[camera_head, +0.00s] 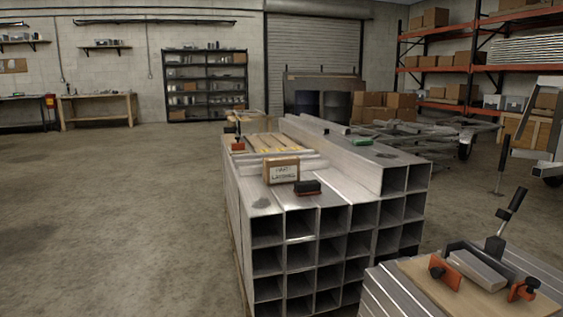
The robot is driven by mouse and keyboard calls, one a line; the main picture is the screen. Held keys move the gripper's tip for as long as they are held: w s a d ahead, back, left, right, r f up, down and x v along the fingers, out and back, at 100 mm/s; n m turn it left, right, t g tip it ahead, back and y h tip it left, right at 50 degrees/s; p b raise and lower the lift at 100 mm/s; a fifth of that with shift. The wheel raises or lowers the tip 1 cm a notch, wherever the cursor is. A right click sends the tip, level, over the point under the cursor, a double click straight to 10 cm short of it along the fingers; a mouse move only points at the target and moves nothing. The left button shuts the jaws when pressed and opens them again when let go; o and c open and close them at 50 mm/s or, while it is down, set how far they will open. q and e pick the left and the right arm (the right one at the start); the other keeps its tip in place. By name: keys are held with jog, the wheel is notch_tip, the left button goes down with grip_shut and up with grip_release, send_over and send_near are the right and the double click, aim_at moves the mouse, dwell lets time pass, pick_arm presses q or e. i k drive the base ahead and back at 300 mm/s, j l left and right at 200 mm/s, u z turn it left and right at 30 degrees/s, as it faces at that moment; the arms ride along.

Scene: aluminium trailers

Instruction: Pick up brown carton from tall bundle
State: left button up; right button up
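The brown carton (282,172) is a small box with a pale, lettered label on its front. It stands upright on top of the tall bundle (337,243), a stack of square aluminium tubes with open ends facing me. The carton sits near the front left of the bundle's top. A dark block with some red on it (307,188) lies just in front of and to the right of the carton. Neither of my grippers shows in this view.
A raised row of tubes (345,158) runs along the bundle's right side. Open concrete floor (120,220) lies to the left. Shelving and cartons stand behind.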

aim_at(279, 170)
jog(key=i+j+z, duration=0.1)
jog(key=i+j, duration=0.25)
jog(key=i+j+z, duration=0.1)
jog(key=i+j, duration=0.2)
jog(key=j, duration=0.3)
jog(key=i+j+z, duration=0.1)
jog(key=i+j, duration=0.2)
jog(key=j, duration=0.2)
jog(key=i+j+z, duration=0.1)
jog(key=i+j, duration=0.2)
jog(key=j, duration=0.2)
jog(key=i+j+z, duration=0.15)
jog(key=j, duration=0.4)
jog(key=i+j+z, duration=0.1)
jog(key=i+j, duration=0.25)
jog(key=j, duration=0.25)
jog(key=i+j+z, duration=0.1)
jog(key=j, duration=0.5)
jog(key=i+j+z, duration=0.1)
jog(key=i+j, duration=0.2)
jog(key=j, duration=0.3)
